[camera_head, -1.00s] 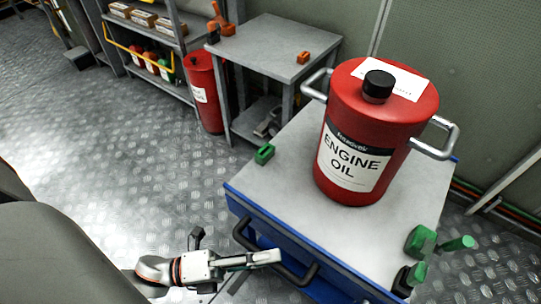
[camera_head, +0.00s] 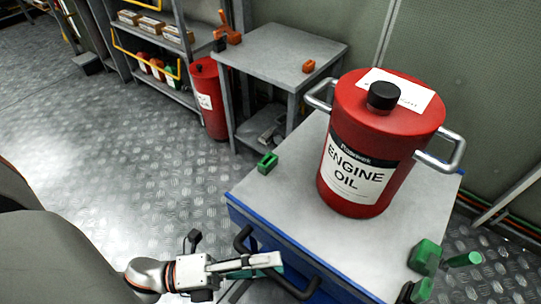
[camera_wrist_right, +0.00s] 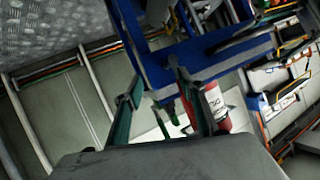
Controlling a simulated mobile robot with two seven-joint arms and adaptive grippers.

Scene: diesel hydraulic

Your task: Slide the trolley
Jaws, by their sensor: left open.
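The trolley (camera_head: 270,205) has a grey top, blue sides and a black bar handle (camera_head: 298,290) on its near side. A large red engine oil can (camera_head: 345,205) with two metal side handles stands upright on top. My left gripper (camera_head: 276,264) is open at the black handle, its fingers overlapping it in the head view; I cannot tell whether they touch. In the right wrist view, my right gripper (camera_wrist_right: 160,100) has its two fingers apart and empty. Blue trolley parts (camera_wrist_right: 155,75) and a red can (camera_wrist_right: 215,103) show beyond those fingers.
A grey table (camera_head: 280,45), a red cylinder (camera_head: 208,98) and a shelf rack (camera_head: 150,85) stand behind. Patterned metal floor (camera_head: 110,165) is open on the left.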

